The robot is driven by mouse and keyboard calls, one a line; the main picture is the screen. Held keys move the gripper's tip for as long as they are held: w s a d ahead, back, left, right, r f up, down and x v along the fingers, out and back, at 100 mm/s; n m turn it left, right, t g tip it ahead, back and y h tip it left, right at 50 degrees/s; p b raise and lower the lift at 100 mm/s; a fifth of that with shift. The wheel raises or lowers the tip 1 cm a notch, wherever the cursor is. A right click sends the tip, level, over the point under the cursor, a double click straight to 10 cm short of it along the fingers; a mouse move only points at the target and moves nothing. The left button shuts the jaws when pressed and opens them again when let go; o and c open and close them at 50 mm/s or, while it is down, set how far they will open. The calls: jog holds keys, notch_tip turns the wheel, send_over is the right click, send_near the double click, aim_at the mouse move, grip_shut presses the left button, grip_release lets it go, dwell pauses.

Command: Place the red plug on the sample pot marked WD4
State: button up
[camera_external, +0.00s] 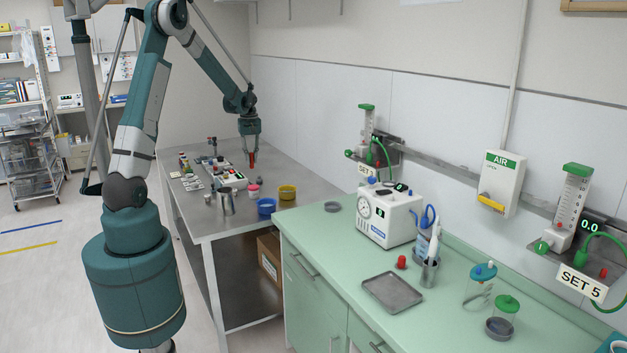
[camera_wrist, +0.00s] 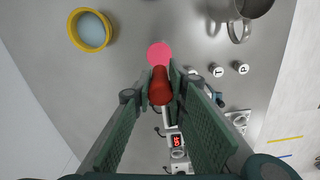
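My gripper (camera_external: 251,147) is shut on a red plug (camera_external: 252,161) above the steel table. In the wrist view the plug (camera_wrist: 160,86) sits between the fingertips of my gripper (camera_wrist: 160,90). A pink-topped pot (camera_external: 253,190) stands on the table; its top (camera_wrist: 159,53) shows just beyond the plug in the wrist view. Small white-topped items marked T (camera_wrist: 216,70) and P (camera_wrist: 240,67) stand to the right there. No WD4 marking is readable in either view.
The green counter holds a white machine (camera_external: 388,218), a metal tray (camera_external: 392,306) and another red item (camera_external: 401,262).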

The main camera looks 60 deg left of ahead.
send_near(253, 186)
jog(key=shift+d, duration=0.2)
dwell(0.6)
jog(key=shift+f, duration=1.85)
jog(key=shift+f, duration=0.15)
jog(key=shift+o, duration=0.8)
jog(key=shift+f, duration=0.1)
jog(key=o, duration=0.4)
